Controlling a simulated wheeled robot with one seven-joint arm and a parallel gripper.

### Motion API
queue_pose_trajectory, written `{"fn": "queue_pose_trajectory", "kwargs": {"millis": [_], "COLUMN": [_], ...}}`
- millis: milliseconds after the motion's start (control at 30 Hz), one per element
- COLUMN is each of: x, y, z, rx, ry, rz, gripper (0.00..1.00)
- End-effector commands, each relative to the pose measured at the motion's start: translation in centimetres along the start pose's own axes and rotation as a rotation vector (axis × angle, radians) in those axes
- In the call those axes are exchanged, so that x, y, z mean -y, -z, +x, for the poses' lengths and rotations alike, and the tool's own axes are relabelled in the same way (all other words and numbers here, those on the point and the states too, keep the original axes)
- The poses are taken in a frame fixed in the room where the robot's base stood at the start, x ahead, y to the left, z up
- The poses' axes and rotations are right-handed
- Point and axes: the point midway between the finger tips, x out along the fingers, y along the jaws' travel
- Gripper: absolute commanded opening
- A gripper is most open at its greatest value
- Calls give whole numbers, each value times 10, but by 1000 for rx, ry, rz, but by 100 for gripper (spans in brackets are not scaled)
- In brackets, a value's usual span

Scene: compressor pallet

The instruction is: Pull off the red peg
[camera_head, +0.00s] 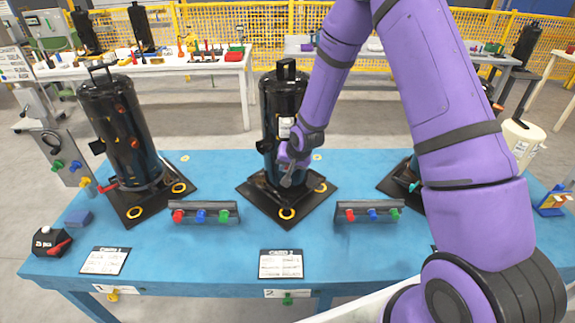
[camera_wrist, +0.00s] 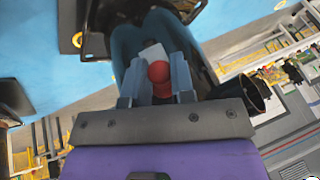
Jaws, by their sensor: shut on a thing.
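My gripper (camera_head: 289,172) is at the front right of the lower part of the middle black compressor (camera_head: 279,100), which stands upright on a black base plate with yellow rings. In the wrist view, the two grey fingers of my gripper (camera_wrist: 155,82) are shut on a red peg (camera_wrist: 159,73). The peg is hidden behind my gripper in the head view. I cannot tell whether the peg is still seated in the compressor.
Two peg racks (camera_head: 203,204) (camera_head: 369,204) with red, blue and green pegs stand on the blue table (camera_head: 190,265). Another compressor (camera_head: 120,135) stands at left; a third, at right, is mostly hidden by my arm.

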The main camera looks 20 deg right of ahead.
Motion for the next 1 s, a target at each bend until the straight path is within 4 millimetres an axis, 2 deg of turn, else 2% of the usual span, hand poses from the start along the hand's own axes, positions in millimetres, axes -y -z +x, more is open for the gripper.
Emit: {"fn": "queue_pose_trajectory", "kwargs": {"millis": [1000], "x": [0], "y": [-41], "z": [-17], "rx": [0], "ry": [0], "rz": [0], "gripper": [0]}}
